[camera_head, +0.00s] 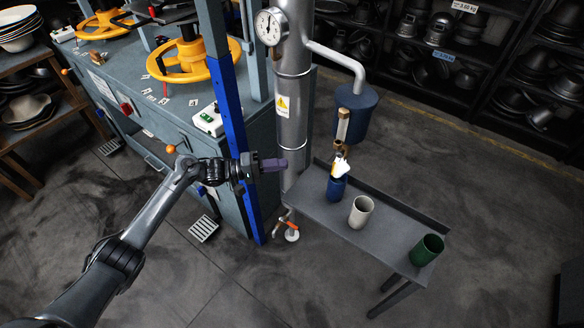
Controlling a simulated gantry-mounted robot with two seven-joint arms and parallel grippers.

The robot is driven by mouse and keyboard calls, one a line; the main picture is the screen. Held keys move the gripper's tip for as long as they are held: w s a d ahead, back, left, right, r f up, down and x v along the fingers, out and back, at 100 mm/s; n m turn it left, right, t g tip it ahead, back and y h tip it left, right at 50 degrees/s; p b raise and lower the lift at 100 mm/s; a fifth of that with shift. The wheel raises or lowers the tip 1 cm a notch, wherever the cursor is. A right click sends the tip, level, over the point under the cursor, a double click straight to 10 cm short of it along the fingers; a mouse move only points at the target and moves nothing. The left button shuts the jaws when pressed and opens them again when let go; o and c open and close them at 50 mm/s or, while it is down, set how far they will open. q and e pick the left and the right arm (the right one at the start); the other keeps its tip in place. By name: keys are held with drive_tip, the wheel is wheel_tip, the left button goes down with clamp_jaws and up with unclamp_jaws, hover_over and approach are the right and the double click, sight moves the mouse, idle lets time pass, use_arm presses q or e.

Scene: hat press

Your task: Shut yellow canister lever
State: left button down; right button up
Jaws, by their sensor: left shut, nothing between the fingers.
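A dark blue canister (357,110) hangs beside the steel column on a curved pipe. A light upright lever-like piece (343,125) shows at its lower left, above a brass tap (341,148). A small white shape with a yellow part (340,165) is below the tap, at the mouth of a blue cup; I cannot tell exactly what it is. I see no clearly yellow lever on the canister. My left gripper (275,165) is shut and empty, pointing right in front of the column, left of the tap and apart from it in the picture. My right gripper is not in view.
A grey bench (390,233) carries a blue cup (336,190), a white cup (361,210) and a green cup (427,250). The steel column (293,110) and blue post (240,150) stand near my left gripper. An orange-handled valve (290,228) is low down.

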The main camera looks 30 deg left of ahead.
sight(336, 167)
use_arm(q)
drive_tip(key=s+d+b+x, duration=0.1)
drive_tip(key=s+b+x, duration=0.1)
drive_tip(key=x, duration=1)
drive_tip(key=shift+d+b, duration=0.35)
drive_tip(key=shift+b, duration=0.05)
drive_tip(key=shift+s, duration=0.1)
